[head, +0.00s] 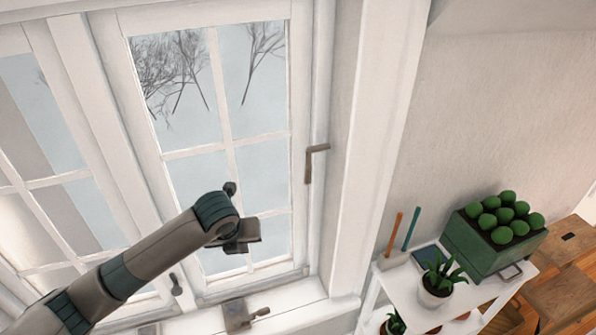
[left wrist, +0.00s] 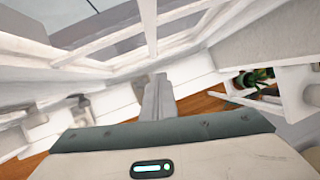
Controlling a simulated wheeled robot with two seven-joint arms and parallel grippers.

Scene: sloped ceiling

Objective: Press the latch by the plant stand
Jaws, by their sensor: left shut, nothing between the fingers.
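A brown L-shaped latch (head: 310,165) is on the right side of the window frame, on the side towards the plant stand. Its short arm points right at the top and its long part hangs down. The white plant stand (head: 388,278) is at the lower right. My left gripper (head: 243,246) is in front of the lower window panes, left of and below the latch and apart from it. In the left wrist view its fingers (left wrist: 157,98) are together and empty. I cannot make out the latch in that view. My right gripper is not in view.
The window (head: 226,110) has white bars. A second handle (head: 176,285) is low on the left, and a metal fitting (head: 238,315) is at the sill. The stand holds a green planter (head: 478,246) and a potted plant (head: 436,284). Space between gripper and latch looks clear.

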